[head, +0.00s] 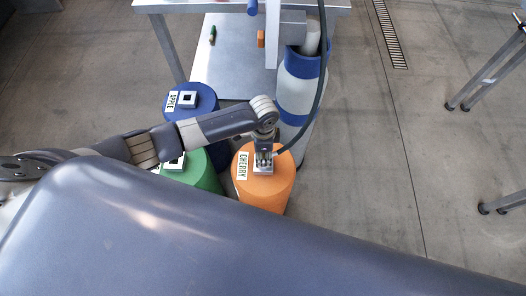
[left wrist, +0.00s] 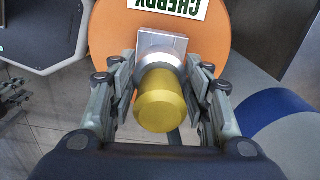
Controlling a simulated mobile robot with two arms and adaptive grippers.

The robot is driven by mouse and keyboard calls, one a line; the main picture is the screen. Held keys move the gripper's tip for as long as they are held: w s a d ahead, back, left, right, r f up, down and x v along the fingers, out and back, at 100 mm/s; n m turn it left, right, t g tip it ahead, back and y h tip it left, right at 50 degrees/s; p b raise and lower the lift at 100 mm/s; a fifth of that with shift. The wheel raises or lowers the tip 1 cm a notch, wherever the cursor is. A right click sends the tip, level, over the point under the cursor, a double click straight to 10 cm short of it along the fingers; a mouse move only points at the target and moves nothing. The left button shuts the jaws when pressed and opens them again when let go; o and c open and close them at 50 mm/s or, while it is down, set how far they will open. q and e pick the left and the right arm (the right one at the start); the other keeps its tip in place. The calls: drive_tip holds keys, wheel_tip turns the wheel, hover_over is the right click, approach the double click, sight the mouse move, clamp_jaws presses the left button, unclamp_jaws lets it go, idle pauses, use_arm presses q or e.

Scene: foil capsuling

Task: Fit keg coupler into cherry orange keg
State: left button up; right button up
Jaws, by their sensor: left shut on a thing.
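The orange keg (head: 277,190) with a CHERRY label (head: 242,165) stands at the middle of the head view. Its orange top (left wrist: 112,38) also fills the upper part of the left wrist view. My left gripper (head: 263,160) is over the keg's top, shut on the keg coupler (left wrist: 160,103). The coupler has a yellow cylinder and a silver collar, between both fingers. A silver square piece (left wrist: 172,43) shows just beyond the collar, against the keg top. The coupler's lower end is hidden, so I cannot tell if it is seated. My right gripper is not in view.
A blue keg (head: 205,98) and a green keg (head: 205,172) stand left of the orange one. A blue and white cylinder (head: 298,95) stands close behind it. A metal table (head: 235,50) is at the back; open floor lies to the right.

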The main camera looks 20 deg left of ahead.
use_arm(q)
drive_tip(key=shift+f+b, duration=0.75)
drive_tip(key=shift+f, duration=0.6)
drive_tip(key=o, duration=1.4)
drive_tip(key=shift+o, duration=0.2)
wheel_tip(320, 180, up, 12)
drive_tip(key=shift+r, duration=0.1)
